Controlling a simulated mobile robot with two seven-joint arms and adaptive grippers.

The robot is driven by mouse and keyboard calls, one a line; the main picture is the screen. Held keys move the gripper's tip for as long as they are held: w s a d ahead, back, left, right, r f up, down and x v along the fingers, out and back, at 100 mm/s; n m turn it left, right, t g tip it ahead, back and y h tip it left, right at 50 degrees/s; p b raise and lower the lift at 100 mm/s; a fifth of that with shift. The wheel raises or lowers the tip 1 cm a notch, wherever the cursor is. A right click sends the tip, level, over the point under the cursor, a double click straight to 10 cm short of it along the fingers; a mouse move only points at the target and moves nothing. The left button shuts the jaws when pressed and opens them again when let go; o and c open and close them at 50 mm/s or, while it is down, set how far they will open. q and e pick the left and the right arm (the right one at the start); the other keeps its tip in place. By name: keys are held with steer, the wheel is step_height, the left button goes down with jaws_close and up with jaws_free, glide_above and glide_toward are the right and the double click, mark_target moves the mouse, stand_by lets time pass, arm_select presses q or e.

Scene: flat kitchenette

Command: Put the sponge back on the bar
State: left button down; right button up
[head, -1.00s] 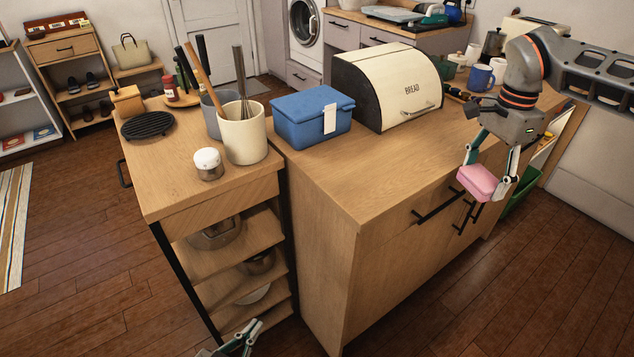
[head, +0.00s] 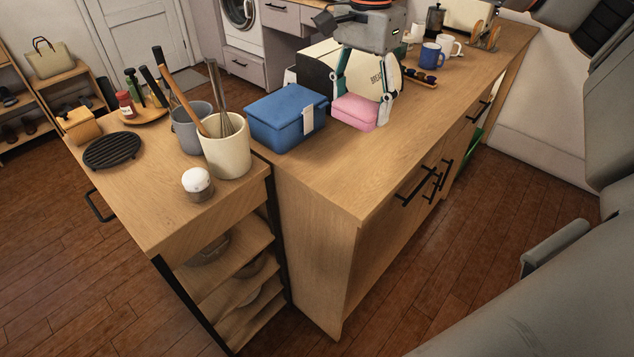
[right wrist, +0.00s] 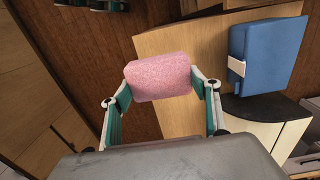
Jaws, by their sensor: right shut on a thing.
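The pink sponge (head: 354,112) is held between the fingertips of my right gripper (head: 362,98), in front of the bread bin in the head view. In the right wrist view the sponge (right wrist: 160,77) spans the two fingers of the right gripper (right wrist: 160,88). The sponge appears over the wooden counter top (head: 370,166); its exact height above it is hard to tell. Black bar handles (head: 411,190) are on the counter's front, and another black bar (head: 97,207) is on the left end of the cart. Which bar is meant is unclear. My left gripper is not in view.
A blue box (head: 285,120) is left of the sponge, and the cream bread bin (head: 318,64) is behind it. A utensil crock (head: 227,155) and jar (head: 198,184) stand on the cart. Mugs (head: 431,56) are farther back. The counter's front part is clear.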

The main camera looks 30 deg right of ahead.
mark_target(348, 189)
steer(key=shift+a+r, duration=0.2)
steer(key=shift+a, duration=0.05)
steer(key=shift+a+f, duration=0.1)
steer(key=shift+f, duration=0.2)
step_height(348, 189, down, 19)
steer(key=shift+f+b, duration=0.2)
steer(key=shift+b, duration=0.3)
steer(key=o, duration=1.1)
steer(key=shift+f, duration=0.1)
steer(key=shift+o, duration=0.2)
